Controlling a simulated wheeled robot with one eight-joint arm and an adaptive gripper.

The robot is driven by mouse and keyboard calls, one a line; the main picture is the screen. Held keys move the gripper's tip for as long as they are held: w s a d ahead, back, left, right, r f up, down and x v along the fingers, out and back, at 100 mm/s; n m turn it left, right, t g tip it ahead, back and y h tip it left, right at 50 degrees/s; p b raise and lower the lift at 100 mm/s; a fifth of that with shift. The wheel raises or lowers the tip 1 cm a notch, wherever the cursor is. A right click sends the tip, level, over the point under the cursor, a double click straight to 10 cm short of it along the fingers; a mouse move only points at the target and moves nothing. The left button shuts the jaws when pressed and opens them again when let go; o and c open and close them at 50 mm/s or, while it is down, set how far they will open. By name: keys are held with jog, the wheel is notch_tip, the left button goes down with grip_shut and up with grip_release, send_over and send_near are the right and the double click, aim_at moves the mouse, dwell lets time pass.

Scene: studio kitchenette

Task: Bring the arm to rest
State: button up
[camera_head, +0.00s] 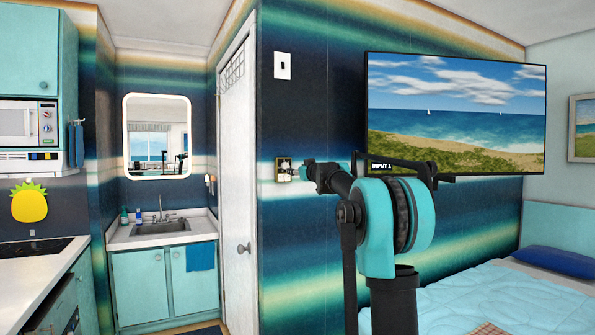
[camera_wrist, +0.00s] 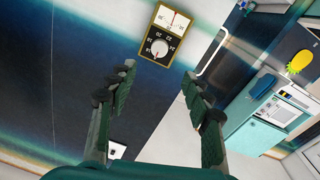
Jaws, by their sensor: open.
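My gripper (camera_wrist: 158,72) is open in the wrist view, its two dark green fingers spread apart with nothing between them. Beyond the fingertips is a wall thermostat (camera_wrist: 163,36) with a gold frame, a black face and a white round dial. In the head view, my arm reaches out to the left, and its gripper end (camera_head: 298,171) is beside the thermostat (camera_head: 283,163) on the striped wall.
A wall-mounted TV (camera_head: 456,110) hangs behind my arm. A bed (camera_head: 510,295) is at the lower right. A white door (camera_head: 237,180), a sink cabinet (camera_head: 165,275) and a counter (camera_head: 30,268) are to the left. A light switch (camera_head: 283,66) is above the thermostat.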

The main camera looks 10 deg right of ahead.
jog(key=s+a+f+g+y, duration=0.1)
jog(key=s+a+f+g, duration=0.3)
jog(key=s+f, duration=0.95)
jog(key=s+a+f+g+y, duration=0.1)
jog(key=s+a+f+g, duration=0.35)
jog(key=s+f, duration=0.9)
jog(key=s+d+f+m+g+h, duration=0.1)
jog(key=s+d+f+h, duration=0.1)
jog(key=s+f, duration=0.7)
jog(key=s+d+f+m+g+h, duration=0.2)
jog(key=s+d+f, duration=0.2)
jog(key=s+f, duration=0.6)
jog(key=s+d+f+m+g+h, duration=0.2)
jog(key=s+d+f, duration=0.1)
jog(key=s+f, duration=0.7)
jog(key=shift+s+d, duration=0.35)
jog(key=shift+s, duration=0.4)
